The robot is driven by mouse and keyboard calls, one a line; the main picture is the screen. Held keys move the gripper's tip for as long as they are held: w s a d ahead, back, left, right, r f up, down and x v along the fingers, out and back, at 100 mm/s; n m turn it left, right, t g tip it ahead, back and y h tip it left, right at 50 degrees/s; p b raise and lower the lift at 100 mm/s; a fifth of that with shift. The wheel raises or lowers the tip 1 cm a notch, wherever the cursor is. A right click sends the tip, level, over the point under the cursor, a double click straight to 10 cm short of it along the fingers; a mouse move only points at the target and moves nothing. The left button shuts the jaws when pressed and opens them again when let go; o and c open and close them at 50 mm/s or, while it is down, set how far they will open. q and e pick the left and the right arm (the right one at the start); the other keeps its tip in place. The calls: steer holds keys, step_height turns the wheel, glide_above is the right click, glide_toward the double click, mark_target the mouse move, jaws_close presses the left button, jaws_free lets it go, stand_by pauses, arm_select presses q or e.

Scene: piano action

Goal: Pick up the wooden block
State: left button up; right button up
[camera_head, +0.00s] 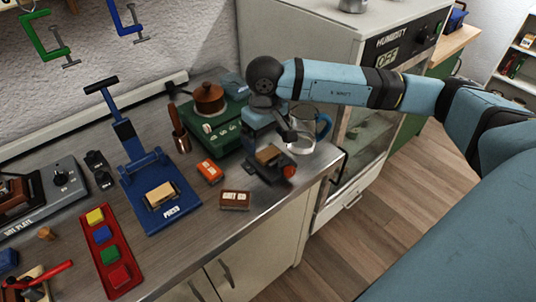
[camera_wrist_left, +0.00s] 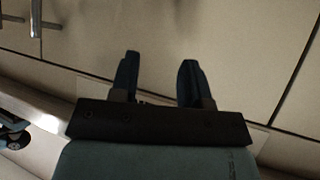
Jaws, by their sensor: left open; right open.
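A light wooden block (camera_head: 268,154) shows at my right gripper (camera_head: 270,162), near the right end of the bench. The gripper is open and reaches down over this spot; I cannot tell whether its fingers touch the block. Another tan wooden block (camera_head: 160,194) lies on the blue press (camera_head: 183,207), apart from both grippers. My left gripper (camera_wrist_left: 157,80) is open and empty in the left wrist view, in front of pale cabinet doors. It is not visible in the head view.
An orange block (camera_head: 209,171) and a brown labelled block (camera_head: 234,201) lie left of my right gripper. A green scale (camera_head: 213,128) with a brown pot and a glass jug (camera_head: 301,137) stand close behind. A red tray (camera_head: 122,276) holds coloured blocks. The bench edge is near.

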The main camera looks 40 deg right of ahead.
mark_target(268, 153)
steer(key=shift+d+f, duration=0.2)
steer(key=shift+f, duration=1.15)
steer(key=shift+d+f, duration=0.2)
steer(key=shift+f, duration=1.1)
steer(key=shift+s, duration=0.1)
steer(key=c, duration=1)
